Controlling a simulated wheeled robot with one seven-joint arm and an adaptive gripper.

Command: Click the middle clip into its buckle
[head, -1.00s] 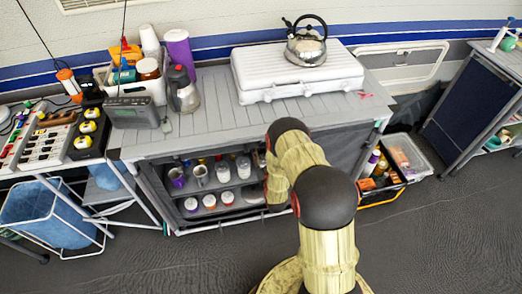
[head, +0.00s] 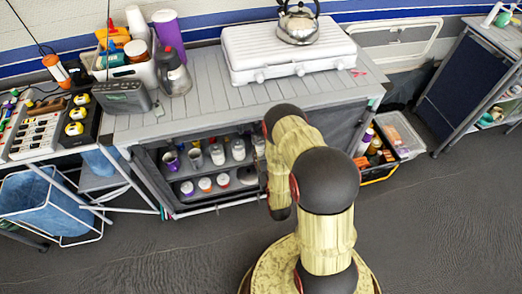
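I cannot make out the middle clip or its buckle in the head view; they are hidden or too small to tell. A small pink-red item (head: 358,72) lies on the counter right of the white stove, and I cannot tell what it is. My arm stands in front of the kitchen unit and bends down at its elbow before the right part of the open shelves. My gripper is not visible; the arm's own links block the view beyond the bend.
The grey slatted counter (head: 200,100) carries the white stove (head: 285,52), a kettle (head: 298,24) and a radio (head: 122,97). Open shelves below hold cups and jars. A crate (head: 380,176) stands right of the unit, a blue bin (head: 45,205) left. The front floor is clear.

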